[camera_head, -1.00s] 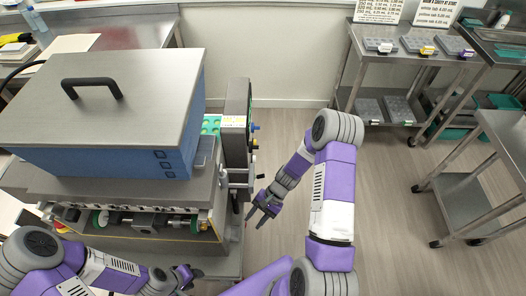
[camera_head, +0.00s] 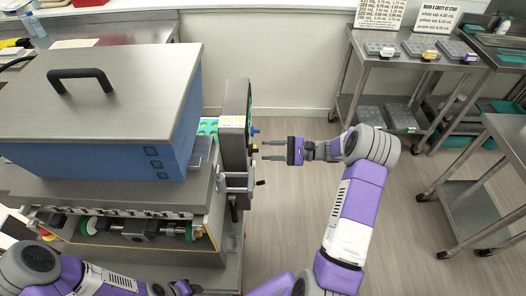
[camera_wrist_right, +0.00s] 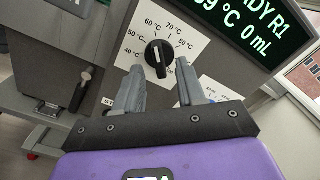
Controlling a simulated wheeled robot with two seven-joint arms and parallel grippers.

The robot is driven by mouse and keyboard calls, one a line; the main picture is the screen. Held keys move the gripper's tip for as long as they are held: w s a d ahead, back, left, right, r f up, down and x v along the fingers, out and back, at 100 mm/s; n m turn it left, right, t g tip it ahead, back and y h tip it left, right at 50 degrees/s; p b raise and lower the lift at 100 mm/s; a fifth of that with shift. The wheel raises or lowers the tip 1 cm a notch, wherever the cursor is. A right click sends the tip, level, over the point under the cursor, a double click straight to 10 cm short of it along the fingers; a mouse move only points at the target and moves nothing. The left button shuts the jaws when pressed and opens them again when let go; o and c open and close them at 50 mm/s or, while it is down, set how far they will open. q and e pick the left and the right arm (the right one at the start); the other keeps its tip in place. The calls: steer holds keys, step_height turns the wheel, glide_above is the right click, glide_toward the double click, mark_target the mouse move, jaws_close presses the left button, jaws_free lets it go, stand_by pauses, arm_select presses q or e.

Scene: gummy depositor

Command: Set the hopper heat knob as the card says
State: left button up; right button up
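In the right wrist view the hopper heat knob (camera_wrist_right: 159,55) is a black round knob on a white dial plate marked 40 to 80 °C. I cannot surely read its pointer. My right gripper (camera_wrist_right: 160,70) is open, with its fingers pointing at the knob, one to each side in that view; contact cannot be told. In the head view the right gripper (camera_head: 265,150) reaches left towards the side panel of the depositor (camera_head: 233,135). My left gripper (camera_head: 188,288) is at the bottom edge, its fingers unclear. Sign cards (camera_head: 380,12) stand at the back.
A green-lettered display (camera_wrist_right: 245,25) beside the dial shows "0 mL". A second white plate sits partly behind the right finger. A blue hopper with a grey lid (camera_head: 95,110) tops the machine. A steel cart with trays (camera_head: 390,60) stands at the back right. The floor between is clear.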

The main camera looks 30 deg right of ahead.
mark_target(254, 150)
steer(key=x, duration=0.2)
steer(key=shift+w+a, duration=0.1)
steer(key=shift+a, duration=0.15)
jaws_close()
